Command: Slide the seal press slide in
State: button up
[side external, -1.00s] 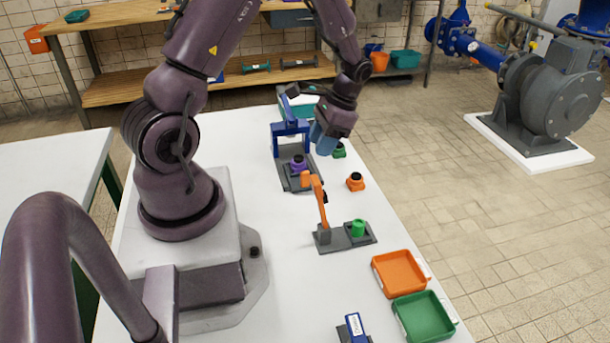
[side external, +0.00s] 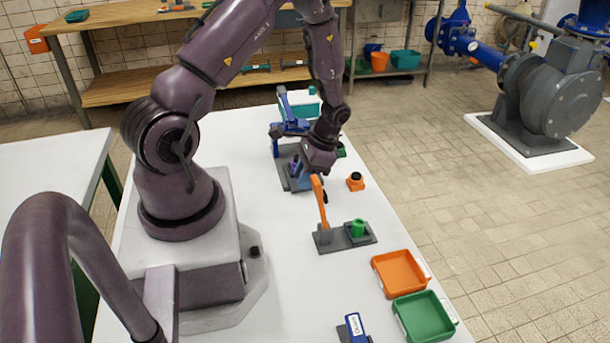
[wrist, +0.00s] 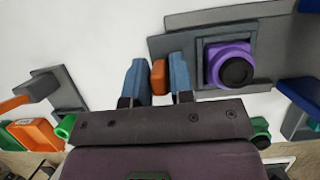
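The seal press has a blue frame (side external: 290,127) on a grey base, at the far part of the white table in the side view. A purple part with a dark round top (wrist: 231,64) sits in a grey square holder on the slide (wrist: 212,86). An orange handle block (wrist: 158,77) is beside the holder. In the side view my wrist hides the handle and part of the slide.
An orange lever on a grey stand (side external: 322,205) with a green part (side external: 358,228) stands close in front of my gripper. A small orange part (side external: 355,181) is to the right. Orange (side external: 400,272) and green trays (side external: 424,316) lie at the near right.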

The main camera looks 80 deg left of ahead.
grip_shut()
jog(key=shift+a, duration=2.5)
jog(key=shift+o, duration=2.2)
grip_release()
jog(key=shift+r, duration=0.1)
jog(key=v, duration=1.3)
